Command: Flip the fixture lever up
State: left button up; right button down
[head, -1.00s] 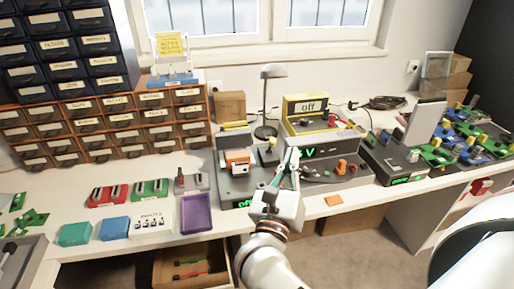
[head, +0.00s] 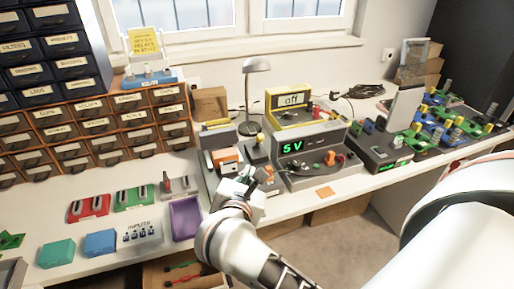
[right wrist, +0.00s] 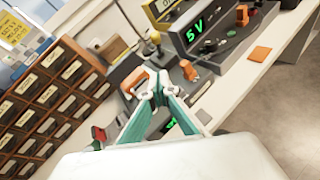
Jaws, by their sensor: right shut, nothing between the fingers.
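The grey fixture (head: 213,160) stands on the bench left of the 5 V supply, with an orange part (head: 224,155) on its top. An upright stick with a yellowish knob (head: 258,142) rises at its back right; it also shows in the right wrist view (right wrist: 154,40). I cannot tell for sure which part is the lever. My right gripper (head: 264,174) is shut and empty over the fixture's front right, hiding its front and most of its display. In the right wrist view its teal-sided fingers (right wrist: 159,90) meet just before the orange part (right wrist: 134,80). My left gripper is not seen.
The 5 V supply (head: 308,146) with orange knobs is close on the right. A yellow meter reading off (head: 291,101) and a lamp (head: 255,66) stand behind. A purple tray (head: 186,219) lies to the left. An orange square (head: 325,191) lies at the bench front.

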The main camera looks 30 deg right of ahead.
send_near(258, 143)
jog(key=f, duration=0.1)
jog(key=w+f, duration=0.1)
jog(key=f, duration=0.1)
jog(key=shift+w+d+f+b, duration=0.15)
jog(key=shift+d+f+b, duration=0.1)
jog(key=shift+b, duration=0.15)
jog(key=w+d, duration=0.1)
jog(key=w+d+r, duration=0.1)
jog(key=shift+d+r, duration=0.2)
jog(key=shift+d, duration=0.05)
jog(key=shift+w+d+r+p, duration=0.1)
jog(key=shift+w+d+p, duration=0.15)
jog(key=shift+d+p, duration=0.05)
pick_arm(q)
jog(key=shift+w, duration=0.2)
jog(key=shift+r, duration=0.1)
pick_arm(e)
jog(key=shift+w+r, duration=0.1)
jog(key=shift+w, duration=0.05)
